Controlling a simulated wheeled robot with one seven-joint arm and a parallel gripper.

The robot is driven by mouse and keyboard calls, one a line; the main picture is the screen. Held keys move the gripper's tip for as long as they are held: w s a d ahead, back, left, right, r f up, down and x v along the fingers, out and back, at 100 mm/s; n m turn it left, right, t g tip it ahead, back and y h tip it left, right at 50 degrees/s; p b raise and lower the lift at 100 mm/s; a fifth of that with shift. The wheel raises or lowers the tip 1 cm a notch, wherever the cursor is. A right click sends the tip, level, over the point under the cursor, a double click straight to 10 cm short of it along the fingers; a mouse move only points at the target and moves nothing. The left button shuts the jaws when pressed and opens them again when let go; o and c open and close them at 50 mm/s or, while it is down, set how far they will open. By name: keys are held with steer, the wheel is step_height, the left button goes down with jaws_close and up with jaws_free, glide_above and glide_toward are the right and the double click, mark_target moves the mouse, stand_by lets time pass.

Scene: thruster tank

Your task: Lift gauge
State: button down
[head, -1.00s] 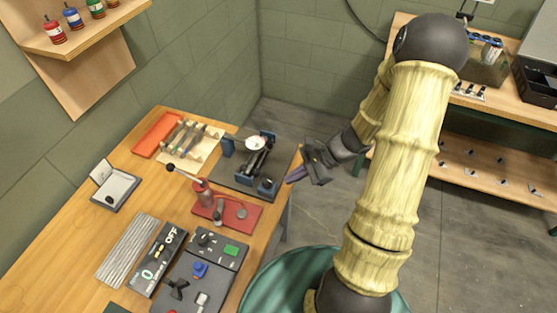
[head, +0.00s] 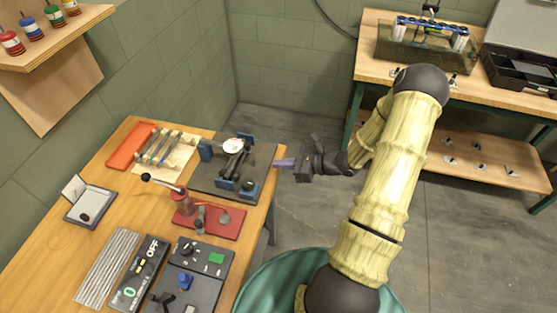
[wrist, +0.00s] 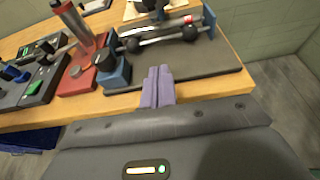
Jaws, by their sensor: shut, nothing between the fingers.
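The gauge (head: 233,146) is a round white dial at the back of a black and blue fixture on a dark base plate (head: 262,160), on the wooden table. My gripper (head: 280,164) is just off the table's right edge, to the right of the fixture. Its purple fingers are together and hold nothing. In the wrist view the shut fingers (wrist: 157,84) point at the near edge of the base plate, with the fixture's dark bar (wrist: 165,38) beyond them. The gauge's dial cannot be made out in the wrist view.
A red press (head: 205,215) stands in front of the fixture. A control panel (head: 205,262), an orange tray (head: 131,146) and a rack of rods (head: 168,150) share the table. A second bench (head: 400,70) with a water tank (head: 425,45) is at the back right. Floor between is clear.

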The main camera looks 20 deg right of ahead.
mark_target(260, 171)
steer(key=p+x, duration=0.1)
steer(key=x, duration=0.6)
steer(key=shift+w+a+p, duration=0.1)
steer(key=shift+a+p, duration=0.2)
steer(key=shift+p, duration=0.1)
step_height(260, 171, up, 3)
steer(key=shift+w+a+r+p, duration=0.1)
steer(key=shift+w+a+p, duration=0.1)
steer(key=shift+p, duration=0.85)
steer(key=shift+r, duration=0.3)
steer(key=shift+d, duration=0.1)
